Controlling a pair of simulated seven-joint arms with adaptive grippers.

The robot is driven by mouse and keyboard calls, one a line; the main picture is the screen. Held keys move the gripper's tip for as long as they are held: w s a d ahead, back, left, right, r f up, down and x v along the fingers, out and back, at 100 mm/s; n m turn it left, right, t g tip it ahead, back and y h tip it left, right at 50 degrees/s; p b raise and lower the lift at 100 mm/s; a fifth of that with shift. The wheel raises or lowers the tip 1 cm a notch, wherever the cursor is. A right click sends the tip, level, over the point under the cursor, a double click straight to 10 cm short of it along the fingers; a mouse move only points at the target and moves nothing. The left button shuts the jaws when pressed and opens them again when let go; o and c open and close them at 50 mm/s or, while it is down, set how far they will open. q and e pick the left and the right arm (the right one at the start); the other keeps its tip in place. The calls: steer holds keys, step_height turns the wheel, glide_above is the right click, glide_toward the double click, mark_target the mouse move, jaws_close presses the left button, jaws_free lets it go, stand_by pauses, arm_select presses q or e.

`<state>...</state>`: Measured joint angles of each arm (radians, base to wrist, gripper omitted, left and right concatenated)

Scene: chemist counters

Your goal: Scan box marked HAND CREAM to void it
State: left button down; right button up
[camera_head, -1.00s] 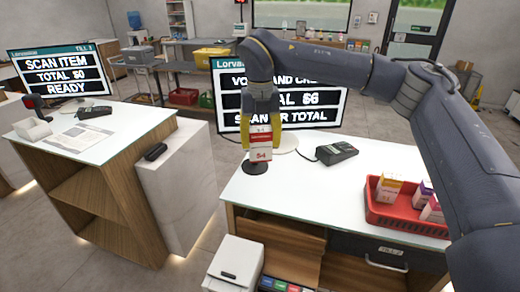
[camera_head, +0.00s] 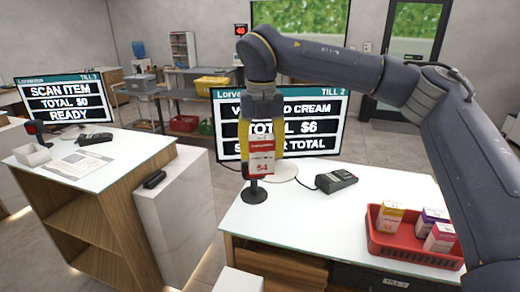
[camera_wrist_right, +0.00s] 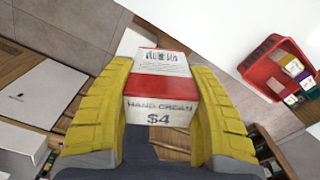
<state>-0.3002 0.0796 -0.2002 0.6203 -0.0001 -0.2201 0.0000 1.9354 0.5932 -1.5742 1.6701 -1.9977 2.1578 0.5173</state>
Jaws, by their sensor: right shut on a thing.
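The box marked HAND CREAM (camera_wrist_right: 160,95) is red and white with a "$4" mark and a barcode label. My right gripper (camera_wrist_right: 160,100) is shut on it, a yellow finger on each side. In the head view the box (camera_head: 261,156) hangs upright from the right gripper (camera_head: 263,143), above or in front of a black round-based stand (camera_head: 254,192); I cannot tell whether they touch. The Till 2 screen (camera_head: 280,122) behind is partly covered by my arm; it reads "V… …D CREAM", "TOTAL $6". My left gripper is not in view.
A red basket (camera_head: 408,255) with several small boxes stands at the right of the white counter (camera_head: 300,215). A dark card terminal (camera_head: 336,181) lies right of the stand. The Till 1 counter (camera_head: 105,160), with its own screen (camera_head: 60,96), is at the left. The counter's middle is clear.

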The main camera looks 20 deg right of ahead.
steer(key=s+a, duration=0.2)
steer(key=s, duration=1)
steer(key=s+a, duration=0.2)
steer(key=s, duration=1.1)
steer(key=shift+s, duration=0.25)
steer(key=shift+a, duration=0.1)
